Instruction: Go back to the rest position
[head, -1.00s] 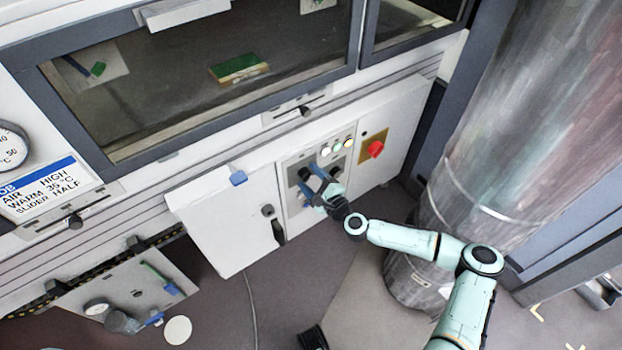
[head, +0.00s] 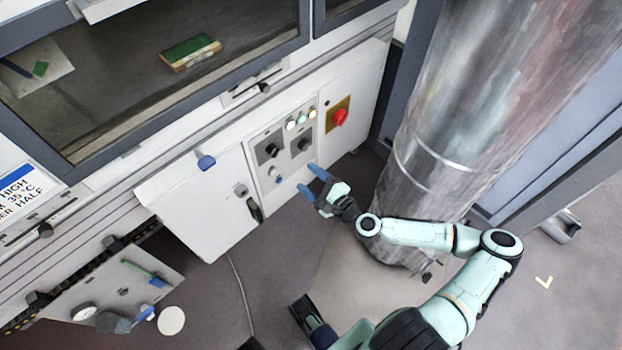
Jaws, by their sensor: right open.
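My right gripper (head: 312,182) is open and empty, its two blue fingers pointing toward the control panel (head: 283,138) and standing clear of it. The panel has two black knobs, a row of small lamps and a red knob (head: 340,117) on a yellow plate to the right. My right arm reaches in from the lower right. Dark parts show at the bottom middle, and I cannot tell whether they belong to my left arm. My left gripper's fingers are not seen.
A silver duct (head: 460,130) stands close behind my right arm. A white cabinet door (head: 200,205) sticks out left of the gripper. A green-topped block (head: 190,52) lies behind the tunnel window. A cable (head: 240,285) runs over the floor. The floor below the gripper is open.

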